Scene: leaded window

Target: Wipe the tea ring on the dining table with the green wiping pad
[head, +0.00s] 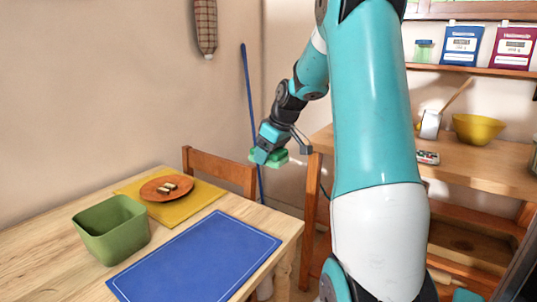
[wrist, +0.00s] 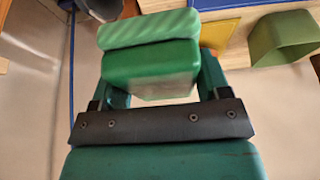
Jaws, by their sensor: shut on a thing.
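The green wiping pad (head: 276,159) is in my gripper (head: 265,154), held in the air beyond the far right corner of the dining table. In the wrist view the pad (wrist: 150,62) fills the space between the two fingers of my gripper (wrist: 160,80), which is shut on it. The wooden dining table (head: 52,248) is at the lower left of the head view. I cannot make out a tea ring on the parts of the tabletop that show.
On the table are a green bin (head: 112,232), a blue mat (head: 195,258) and a yellow mat (head: 192,210) under an orange plate (head: 160,189). A chair (head: 218,168) stands behind. A wooden counter (head: 465,163) with a yellow bowl (head: 478,129) is at right.

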